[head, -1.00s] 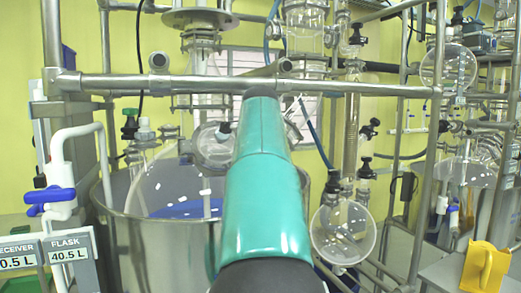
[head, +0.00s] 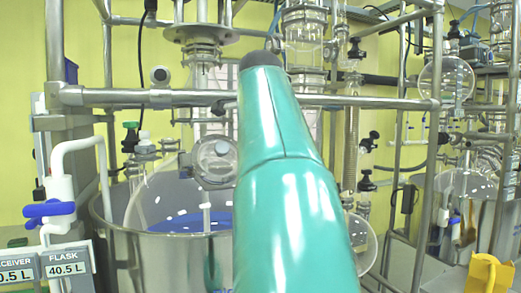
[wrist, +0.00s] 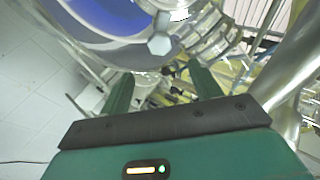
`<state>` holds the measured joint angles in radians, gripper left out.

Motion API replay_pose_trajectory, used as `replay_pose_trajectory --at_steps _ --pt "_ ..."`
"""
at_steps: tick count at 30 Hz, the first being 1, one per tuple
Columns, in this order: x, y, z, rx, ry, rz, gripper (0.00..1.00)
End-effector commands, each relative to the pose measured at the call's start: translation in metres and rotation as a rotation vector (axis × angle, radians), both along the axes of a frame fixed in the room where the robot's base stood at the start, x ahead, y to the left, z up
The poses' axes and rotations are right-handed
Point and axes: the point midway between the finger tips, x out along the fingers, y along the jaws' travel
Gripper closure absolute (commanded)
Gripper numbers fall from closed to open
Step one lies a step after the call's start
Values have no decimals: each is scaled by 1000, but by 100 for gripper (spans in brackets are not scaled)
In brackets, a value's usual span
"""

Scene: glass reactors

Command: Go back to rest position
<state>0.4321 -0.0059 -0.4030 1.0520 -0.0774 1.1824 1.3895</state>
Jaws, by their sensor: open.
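My gripper (wrist: 164,92) shows in the wrist view with its two green fingers apart and nothing between them. Beyond the fingers are glassware and metal pipes, and a large round vessel with blue inside (wrist: 105,14) fills the upper left. In the head view my teal arm rises through the middle of the picture and hides part of the reactor. My gripper cannot be seen in the head view.
A steel pot (head: 170,262) holds a large glass flask (head: 160,200) left of my arm. A steel rail (head: 380,103) crosses behind the arm. A blue-handled valve (head: 50,210) is at left, a yellow object (head: 488,274) at lower right. Pale floor (wrist: 35,85) shows in the wrist view.

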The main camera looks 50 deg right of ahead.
Motion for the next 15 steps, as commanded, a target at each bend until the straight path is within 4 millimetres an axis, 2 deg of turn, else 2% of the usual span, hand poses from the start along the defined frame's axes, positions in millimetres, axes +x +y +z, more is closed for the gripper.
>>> replay_pose_trajectory --at_steps 4,15 --pt "-5 7 7 -1 -1 0 37" --pt "-6 7 7 -1 0 -1 37"
